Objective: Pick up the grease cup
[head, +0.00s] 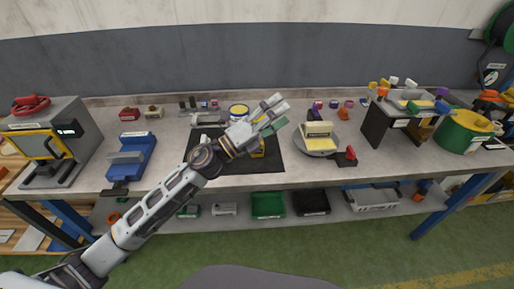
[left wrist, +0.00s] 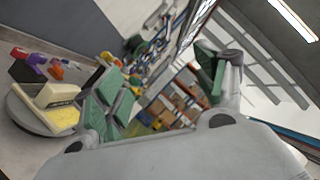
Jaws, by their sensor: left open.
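My left gripper (head: 277,112) is open and empty, raised above the dark mat (head: 205,158) on the bench. Its green-padded fingers point to the upper right in the head view; the left wrist view also shows the gripper (left wrist: 160,85) with nothing between its fingers. I cannot tell for sure which item is the grease cup. A round grey turntable (head: 310,152) right of the gripper bears a cream-and-yellow block (head: 317,133), also seen in the left wrist view (left wrist: 58,105).
A blue vise (head: 132,158) and a grey machine (head: 75,125) stand at the left. A dark stand (head: 375,125) and a green-and-yellow drum (head: 462,132) stand at the right. Several small coloured parts line the back. Bins, including a green one (head: 268,205), sit on the lower shelf.

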